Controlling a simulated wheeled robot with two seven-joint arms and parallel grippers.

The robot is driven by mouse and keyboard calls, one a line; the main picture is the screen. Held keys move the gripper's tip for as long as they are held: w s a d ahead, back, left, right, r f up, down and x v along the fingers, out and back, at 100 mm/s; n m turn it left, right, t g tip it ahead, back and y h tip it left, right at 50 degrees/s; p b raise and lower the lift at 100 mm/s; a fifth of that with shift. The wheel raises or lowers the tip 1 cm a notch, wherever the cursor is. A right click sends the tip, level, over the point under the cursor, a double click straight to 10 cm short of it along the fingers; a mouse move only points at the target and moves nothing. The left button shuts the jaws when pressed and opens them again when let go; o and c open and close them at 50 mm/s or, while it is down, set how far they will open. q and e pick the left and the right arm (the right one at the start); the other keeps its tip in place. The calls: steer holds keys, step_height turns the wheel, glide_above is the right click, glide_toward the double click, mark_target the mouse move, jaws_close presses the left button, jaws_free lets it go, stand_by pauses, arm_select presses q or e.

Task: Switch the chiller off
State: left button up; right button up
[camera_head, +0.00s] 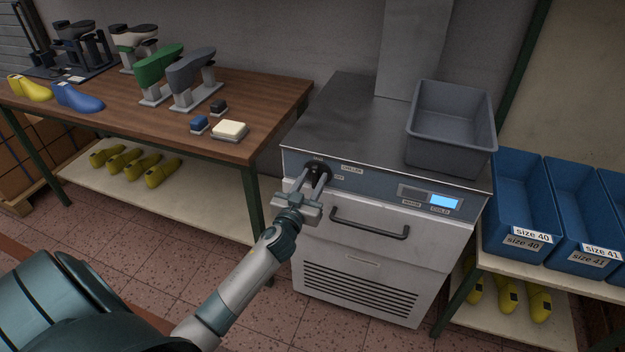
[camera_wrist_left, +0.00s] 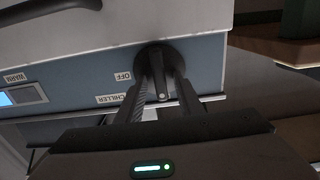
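The chiller (camera_head: 370,250) is a pale metal cabinet with a blue-grey control strip and a lit blue display (camera_head: 444,202). Its dark round knob (camera_head: 316,170) is at the strip's left end, beside the labels CHILLER and OFF. In the left wrist view, which is upside down, the knob (camera_wrist_left: 156,66) has a bar pointing to the picture's bottom, not at the OFF label (camera_wrist_left: 122,76). My left gripper (camera_head: 313,178) is at the knob, its fingers apart on either side of the bar. Visible gaps suggest no grip. My right gripper is not in view.
A grey bin (camera_head: 451,130) stands on the chiller's top. A door handle (camera_head: 369,223) sticks out below the strip. A wooden table (camera_head: 262,95) with lasts and stands is at left; blue size bins (camera_head: 520,205) are on a rack at right.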

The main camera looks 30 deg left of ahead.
arm_select(q)
jaws_close()
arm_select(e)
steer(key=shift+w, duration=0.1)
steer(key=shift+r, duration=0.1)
